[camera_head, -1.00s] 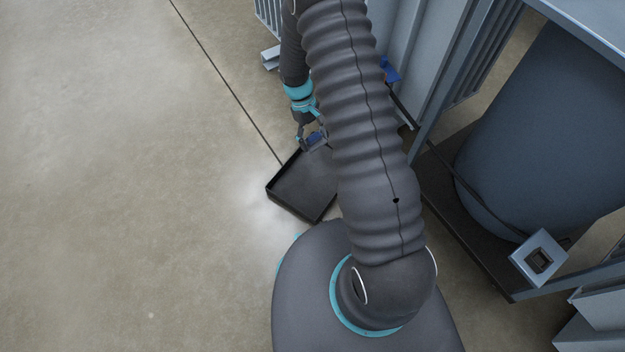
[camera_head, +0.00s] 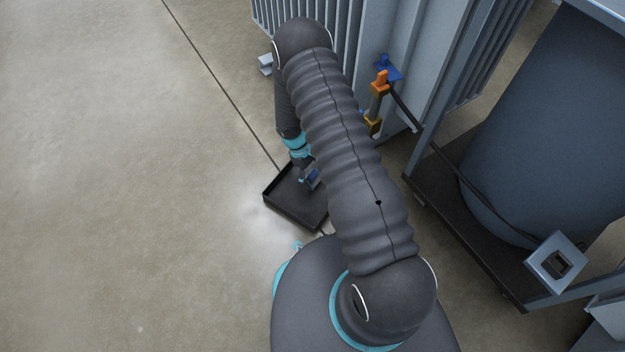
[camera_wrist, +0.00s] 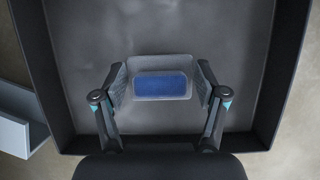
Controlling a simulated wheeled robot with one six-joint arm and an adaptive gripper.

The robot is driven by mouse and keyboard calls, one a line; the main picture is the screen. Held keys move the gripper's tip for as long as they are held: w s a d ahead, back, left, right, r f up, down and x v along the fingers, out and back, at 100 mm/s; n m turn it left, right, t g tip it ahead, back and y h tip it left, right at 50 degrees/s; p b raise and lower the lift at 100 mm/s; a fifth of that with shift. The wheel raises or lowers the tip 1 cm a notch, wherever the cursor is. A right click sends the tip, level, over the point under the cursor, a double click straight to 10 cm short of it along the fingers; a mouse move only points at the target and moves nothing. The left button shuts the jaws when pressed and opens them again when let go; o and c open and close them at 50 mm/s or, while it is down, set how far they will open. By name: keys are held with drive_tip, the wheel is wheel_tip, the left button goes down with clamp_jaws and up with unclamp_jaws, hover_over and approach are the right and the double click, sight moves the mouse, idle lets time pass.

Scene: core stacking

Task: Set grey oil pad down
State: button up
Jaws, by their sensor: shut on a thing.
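A grey pad with a blue patch (camera_wrist: 160,65) sits between the fingers of my gripper (camera_wrist: 162,84) in the wrist view. The fingers are shut on its left and right sides. The pad's blue part also shows in the head view (camera_head: 313,178), partly covered by my arm. Below it is a black, shallow, square tray (camera_head: 288,211) on the floor, whose inside fills most of the wrist view (camera_wrist: 215,35). The pad is within the tray's outline, towards its near wall in the wrist view. I cannot tell whether it touches the tray floor.
A grey ribbed metal housing (camera_head: 357,45) stands behind the tray, with an orange-handled valve (camera_head: 379,88) on its side. A large blue-grey drum (camera_head: 545,130) in a frame stands at the right. The concrete floor at the left (camera_head: 120,180) is clear.

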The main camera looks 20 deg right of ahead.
drive_tip(key=shift+f, duration=1.2)
drive_tip(key=shift+f, duration=0.15)
drive_tip(key=o, duration=1.1)
drive_tip(key=shift+o, duration=0.2)
